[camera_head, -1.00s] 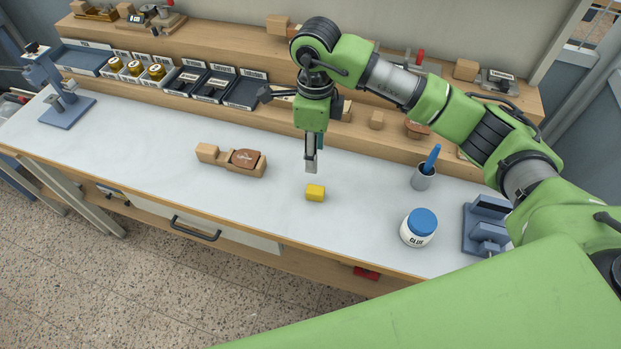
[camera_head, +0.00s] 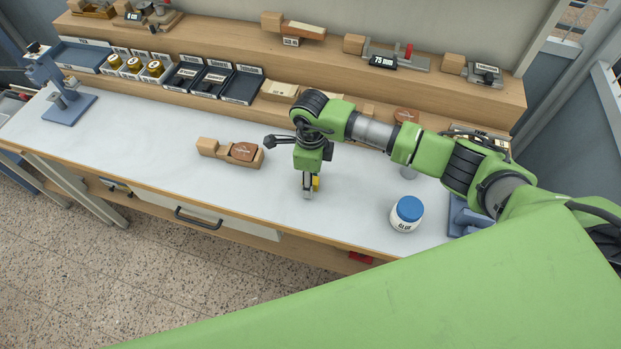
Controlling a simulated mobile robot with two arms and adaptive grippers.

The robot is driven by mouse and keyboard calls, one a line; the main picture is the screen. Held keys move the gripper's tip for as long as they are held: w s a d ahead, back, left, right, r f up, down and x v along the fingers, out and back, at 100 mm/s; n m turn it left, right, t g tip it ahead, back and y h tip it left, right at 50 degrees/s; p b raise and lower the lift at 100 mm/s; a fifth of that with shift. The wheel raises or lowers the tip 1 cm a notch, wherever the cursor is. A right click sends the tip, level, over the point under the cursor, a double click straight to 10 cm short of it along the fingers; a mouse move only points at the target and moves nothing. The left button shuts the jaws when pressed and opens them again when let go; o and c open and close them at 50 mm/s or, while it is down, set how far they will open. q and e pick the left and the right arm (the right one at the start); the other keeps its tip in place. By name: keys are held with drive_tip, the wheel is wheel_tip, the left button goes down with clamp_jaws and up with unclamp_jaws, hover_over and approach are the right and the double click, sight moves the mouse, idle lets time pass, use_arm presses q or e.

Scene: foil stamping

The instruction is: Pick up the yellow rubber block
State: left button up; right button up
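The yellow rubber block (camera_head: 316,184) is on the white worktop, near its front edge in the middle of the view. It is mostly hidden behind my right gripper (camera_head: 309,190), which points straight down over it. A grey finger covers the block's left part, and a strip of yellow shows to its right. The fingers are down at the block's height, but I cannot tell whether they are closed on it. My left gripper is not in view.
A wooden holder with a brown leather piece (camera_head: 243,152) lies left of my gripper. A blue-lidded glue jar (camera_head: 407,214) stands to the right. Small trays (camera_head: 241,88) and a wooden shelf line the back. The worktop (camera_head: 150,140) is clear farther left.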

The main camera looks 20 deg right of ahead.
drive_tip(key=shift+f, duration=0.1)
clamp_jaws()
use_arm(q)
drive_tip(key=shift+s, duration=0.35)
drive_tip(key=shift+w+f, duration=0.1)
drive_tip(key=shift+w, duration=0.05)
